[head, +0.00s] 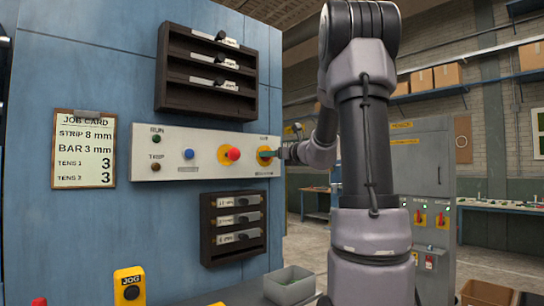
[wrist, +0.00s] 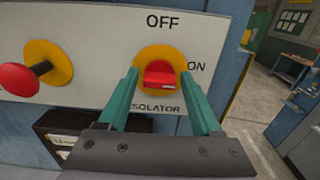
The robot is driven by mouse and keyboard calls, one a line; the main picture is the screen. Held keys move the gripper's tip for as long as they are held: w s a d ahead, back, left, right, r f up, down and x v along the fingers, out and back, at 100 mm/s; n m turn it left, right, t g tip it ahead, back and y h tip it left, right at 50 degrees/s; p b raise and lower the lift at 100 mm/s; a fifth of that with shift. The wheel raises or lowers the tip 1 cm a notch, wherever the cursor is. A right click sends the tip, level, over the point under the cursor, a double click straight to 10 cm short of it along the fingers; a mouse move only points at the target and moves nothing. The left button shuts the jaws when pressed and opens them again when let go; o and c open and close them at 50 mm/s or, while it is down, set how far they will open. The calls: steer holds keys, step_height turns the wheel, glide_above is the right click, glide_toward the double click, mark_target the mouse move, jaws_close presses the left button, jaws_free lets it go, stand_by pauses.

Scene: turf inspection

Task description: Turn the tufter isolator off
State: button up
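The isolator (wrist: 160,76) on the white control panel (wrist: 105,30) has a red handle on a round yellow plate. Its handle lies level, with a pale mark towards its right side, where ON is printed; OFF is printed above. In the head view, the isolator's yellow plate (head: 264,153) is at the panel's right end, partly covered by my gripper (head: 280,153). In the wrist view my gripper (wrist: 160,72) is open, its green fingers on either side of the red handle. I see gaps between fingers and handle; contact is not clear.
A red mushroom button (wrist: 18,79) on a yellow plate sits left of the isolator. Dark racks (head: 210,70) are above and below the panel. A grey bin (head: 289,285) and a yellow JOG box (head: 130,287) stand low in front. A grey cabinet (head: 432,160) stands behind right.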

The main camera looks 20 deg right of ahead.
jaws_close()
steer(key=shift+n, duration=0.3)
steer(key=shift+a+f+n, duration=0.1)
steer(key=shift+f+n, duration=0.05)
steer(key=shift+n, duration=4.15)
steer(key=shift+a+f+n, duration=0.1)
steer(key=shift+f+n, duration=0.05)
steer(key=shift+n, duration=4.15)
steer(key=shift+o, duration=2.2)
jaws_free()
